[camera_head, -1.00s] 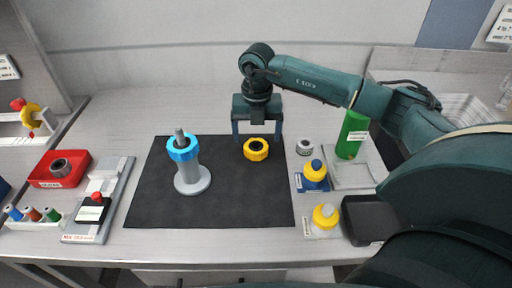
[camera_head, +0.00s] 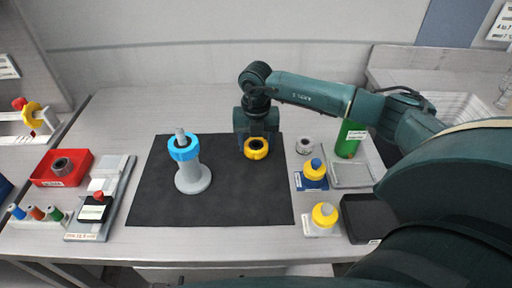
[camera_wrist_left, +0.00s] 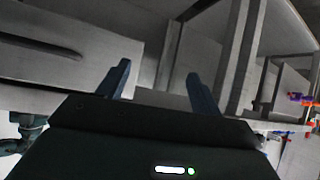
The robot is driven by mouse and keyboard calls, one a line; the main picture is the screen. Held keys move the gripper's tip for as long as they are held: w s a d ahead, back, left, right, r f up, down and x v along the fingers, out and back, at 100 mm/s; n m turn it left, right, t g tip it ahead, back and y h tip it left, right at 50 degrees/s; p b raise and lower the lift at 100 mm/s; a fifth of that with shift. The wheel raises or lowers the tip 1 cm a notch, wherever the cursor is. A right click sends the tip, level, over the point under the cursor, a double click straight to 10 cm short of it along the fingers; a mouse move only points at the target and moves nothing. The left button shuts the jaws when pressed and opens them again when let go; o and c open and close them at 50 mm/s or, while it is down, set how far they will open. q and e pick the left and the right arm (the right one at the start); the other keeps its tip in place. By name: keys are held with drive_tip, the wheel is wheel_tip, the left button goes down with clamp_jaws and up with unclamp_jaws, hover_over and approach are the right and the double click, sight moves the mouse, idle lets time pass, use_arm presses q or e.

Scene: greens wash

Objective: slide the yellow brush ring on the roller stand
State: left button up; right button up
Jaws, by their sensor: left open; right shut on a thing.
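The yellow brush ring (camera_head: 256,153) lies flat on the black mat (camera_head: 235,205), right of the roller stand. My right gripper (camera_head: 256,143) is down at the ring from behind and is shut on it; its fingers are partly hidden behind the ring. The roller stand (camera_head: 193,179) is upright on the mat, with a grey base and post, and a blue ring (camera_head: 183,147) around its upper part. The post tip (camera_head: 180,133) sticks up above the blue ring. My left gripper (camera_wrist_left: 160,88) shows in the left wrist view, open with nothing between its fingers.
Right of the mat stand a blue-based yellow bottle (camera_head: 314,171), another yellow-topped bottle (camera_head: 325,215), a grey nut-like ring (camera_head: 305,146) and a green bottle (camera_head: 350,138). On the left are a red tray (camera_head: 42,180) and a grey panel (camera_head: 118,185). The mat's front is clear.

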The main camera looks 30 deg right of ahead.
use_arm(q)
drive_tip(key=shift+d, duration=0.1)
use_arm(e)
drive_tip(key=shift+c, duration=1.3)
